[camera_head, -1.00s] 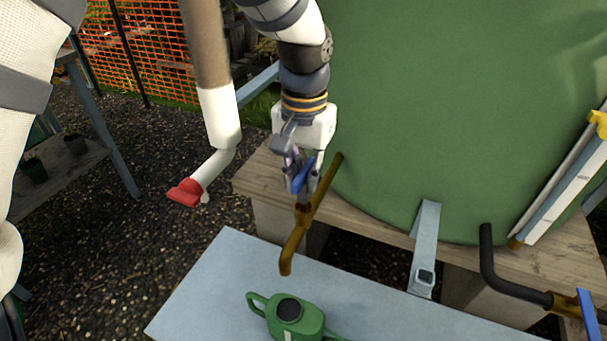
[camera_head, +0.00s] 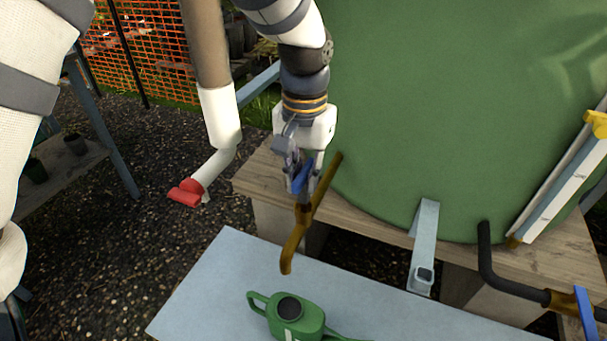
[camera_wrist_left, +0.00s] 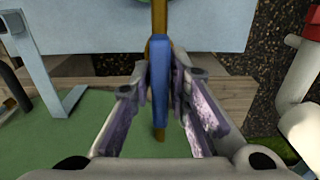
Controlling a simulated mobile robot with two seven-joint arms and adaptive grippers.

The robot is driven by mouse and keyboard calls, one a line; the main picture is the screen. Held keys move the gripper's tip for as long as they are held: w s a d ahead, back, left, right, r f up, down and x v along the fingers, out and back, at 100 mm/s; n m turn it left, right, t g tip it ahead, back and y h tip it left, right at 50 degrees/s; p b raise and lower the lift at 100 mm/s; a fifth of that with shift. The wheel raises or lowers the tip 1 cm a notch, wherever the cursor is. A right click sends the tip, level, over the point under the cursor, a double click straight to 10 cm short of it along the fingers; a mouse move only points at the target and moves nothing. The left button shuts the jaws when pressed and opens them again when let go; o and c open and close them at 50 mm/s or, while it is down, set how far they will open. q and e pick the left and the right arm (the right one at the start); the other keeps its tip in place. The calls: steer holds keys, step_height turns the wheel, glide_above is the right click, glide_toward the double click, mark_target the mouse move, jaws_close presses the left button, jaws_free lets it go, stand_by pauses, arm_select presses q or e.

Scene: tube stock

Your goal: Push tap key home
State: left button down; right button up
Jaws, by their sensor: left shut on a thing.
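A brass tap (camera_head: 296,240) sticks out over the plank edge in front of the green tank, its spout pointing down. Its blue tap key (camera_head: 304,181) sits on top of it. My left gripper (camera_head: 302,172) reaches down from above and is shut on the key. In the left wrist view the blue key (camera_wrist_left: 160,82) stands lengthwise between the purple-padded fingers (camera_wrist_left: 159,95), in line with the brass pipe behind it. The fingers hide part of the key in the head view. My right gripper is in neither view.
The green tank (camera_head: 450,110) rises close beside the gripper. A white downpipe with a red end (camera_head: 187,193) stands to the left. A green watering can (camera_head: 302,320) sits on the pale bench (camera_head: 215,290) below. A second blue-handled tap (camera_head: 587,312) is at the right.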

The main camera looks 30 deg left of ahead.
mark_target(304, 189)
arm_select(q)
steer(key=shift+f, duration=1.05)
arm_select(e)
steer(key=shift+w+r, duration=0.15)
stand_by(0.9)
arm_select(q)
steer(key=shift+f, duration=0.7)
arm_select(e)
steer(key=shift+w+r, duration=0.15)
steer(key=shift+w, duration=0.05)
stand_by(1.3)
arm_select(q)
steer(key=c, duration=1.4)
jaws_free()
steer(key=shift+c, duration=0.2)
step_height(304, 189, up, 12)
steer(key=shift+r, duration=0.1)
